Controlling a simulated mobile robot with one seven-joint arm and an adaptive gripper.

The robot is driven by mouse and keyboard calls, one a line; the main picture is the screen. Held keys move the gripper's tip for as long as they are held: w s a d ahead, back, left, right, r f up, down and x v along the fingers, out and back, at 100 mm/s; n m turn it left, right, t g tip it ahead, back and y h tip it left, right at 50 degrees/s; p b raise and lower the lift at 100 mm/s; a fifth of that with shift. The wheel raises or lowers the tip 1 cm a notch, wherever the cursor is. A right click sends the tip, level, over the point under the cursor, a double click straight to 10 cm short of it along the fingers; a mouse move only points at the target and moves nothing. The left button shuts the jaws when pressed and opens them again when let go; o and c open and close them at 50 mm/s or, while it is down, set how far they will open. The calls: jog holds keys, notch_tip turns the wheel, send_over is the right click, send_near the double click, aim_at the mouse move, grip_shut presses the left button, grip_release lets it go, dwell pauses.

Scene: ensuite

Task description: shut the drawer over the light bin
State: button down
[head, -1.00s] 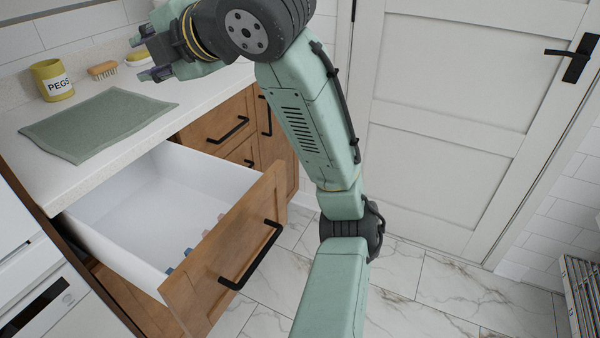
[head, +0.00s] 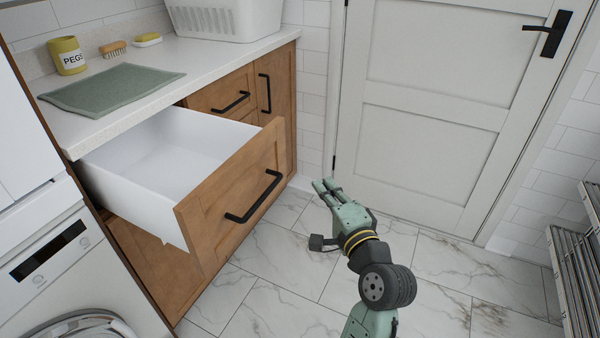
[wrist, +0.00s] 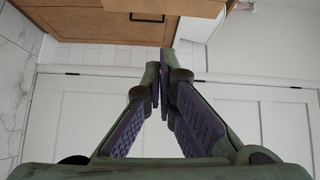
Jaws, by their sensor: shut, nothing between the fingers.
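The wooden drawer (head: 235,185) stands pulled out from the cabinet under the counter. It has a white inside and a black bar handle (head: 254,197) on its front. The part of its inside that shows looks empty; the bottom near the front is hidden. I cannot make out a light bin. My gripper (head: 326,187) is shut and empty, to the right of the drawer front and apart from it, over the floor. In the wrist view, its fingertips (wrist: 160,70) are together, with wooden fronts and a dark handle (wrist: 147,17) beyond at the top.
The counter holds a yellow pegs pot (head: 67,56), a brush (head: 113,48), a green cloth (head: 110,90) and a white basket (head: 225,18). A white appliance (head: 60,260) stands left. A white door (head: 440,120) is behind, and a metal rack (head: 578,260) right. The marble floor between is clear.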

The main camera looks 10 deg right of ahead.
jog(key=w+a+f+m+p, duration=0.1)
jog(key=w+a, duration=0.3)
jog(key=w, duration=0.7)
jog(key=shift+w+a+p, duration=0.2)
jog(key=shift+w+p, duration=0.15)
jog(key=shift+p, duration=0.35)
